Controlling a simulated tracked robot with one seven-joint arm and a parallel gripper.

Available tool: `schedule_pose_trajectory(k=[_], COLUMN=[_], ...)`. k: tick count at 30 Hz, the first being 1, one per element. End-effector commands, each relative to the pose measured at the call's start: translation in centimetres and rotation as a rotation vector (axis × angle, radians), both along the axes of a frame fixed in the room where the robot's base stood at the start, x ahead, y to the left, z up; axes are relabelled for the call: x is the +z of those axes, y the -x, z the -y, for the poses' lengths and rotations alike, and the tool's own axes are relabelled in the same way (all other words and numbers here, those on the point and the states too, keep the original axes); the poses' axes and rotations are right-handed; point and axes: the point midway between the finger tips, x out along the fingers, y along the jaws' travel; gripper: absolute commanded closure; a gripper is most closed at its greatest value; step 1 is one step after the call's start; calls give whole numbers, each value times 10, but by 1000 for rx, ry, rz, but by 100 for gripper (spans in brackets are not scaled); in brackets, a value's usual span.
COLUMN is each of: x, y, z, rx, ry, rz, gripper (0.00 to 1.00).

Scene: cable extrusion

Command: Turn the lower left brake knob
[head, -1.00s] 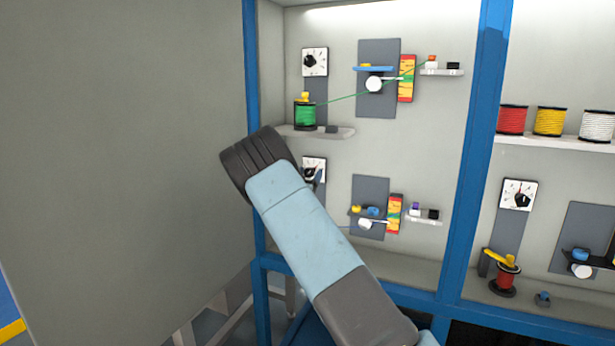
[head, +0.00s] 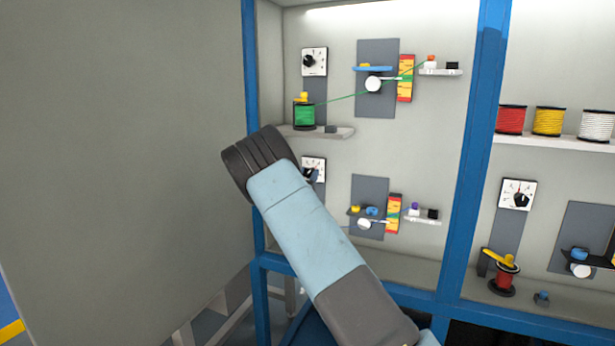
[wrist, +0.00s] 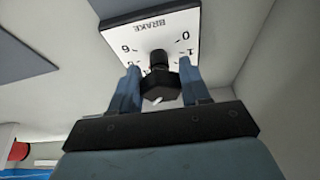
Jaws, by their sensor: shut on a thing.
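The lower left brake dial (head: 318,163) is a white plate with a dark knob, partly hidden behind my arm in the head view. In the wrist view the plate (wrist: 150,30) reads BRAKE and has numbers around its edge. Its black knob (wrist: 160,88) sits between the two blue-grey fingers of my gripper (wrist: 159,70). The fingers are closed on the knob from both sides. A white mark shows on the knob's near face. In the head view my gripper is hidden behind my arm.
The upper left brake dial (head: 314,61) and a green spool (head: 304,116) on a shelf (head: 340,132) are above. A blue frame post (head: 250,90) stands close to my arm. Another brake dial (head: 517,194) is in the right bay.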

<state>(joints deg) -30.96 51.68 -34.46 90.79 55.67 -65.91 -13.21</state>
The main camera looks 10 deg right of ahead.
Motion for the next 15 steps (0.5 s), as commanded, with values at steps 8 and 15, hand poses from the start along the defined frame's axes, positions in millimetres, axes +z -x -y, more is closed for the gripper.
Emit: schedule_pose_trajectory(k=[8, 15], x=[2, 2], y=[-2, -2], z=[-2, -2], rx=[5, 4], ry=[-144, -301], rz=[104, 221], gripper=[84, 84])
